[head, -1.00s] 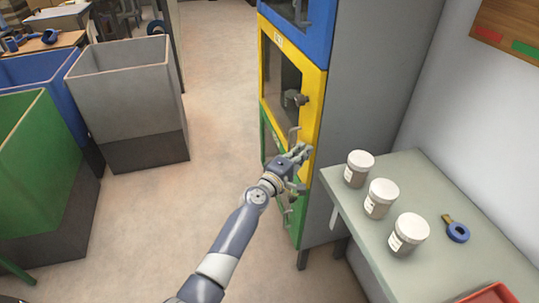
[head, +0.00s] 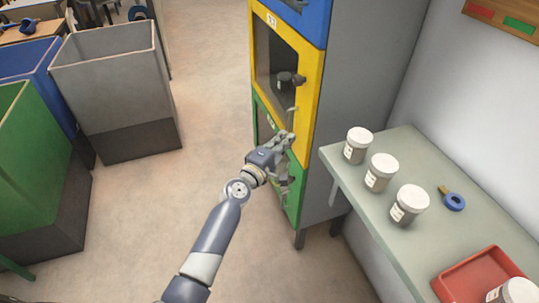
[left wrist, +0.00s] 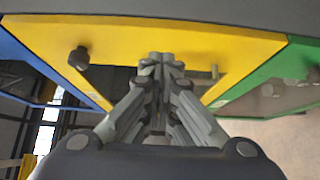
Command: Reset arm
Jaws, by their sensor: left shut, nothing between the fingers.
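My left gripper (head: 284,140) is shut and empty. It is in front of the cabinet, near the bottom of the yellow-framed door (head: 311,95) and the top of the green-framed door (head: 293,198). In the left wrist view its fingers (left wrist: 165,62) are together, with the yellow door (left wrist: 225,45) behind them. I cannot tell whether the fingertips touch the door. A dark knob (head: 299,79) sticks out from the yellow door. My right gripper is not in view.
A grey-green table (head: 430,200) to the right of the cabinet holds several white-lidded jars (head: 381,172), a blue ring-shaped item (head: 454,202) and a red tray (head: 455,287). Grey (head: 105,75), blue and green bins stand at left. Open floor (head: 160,215) lies between.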

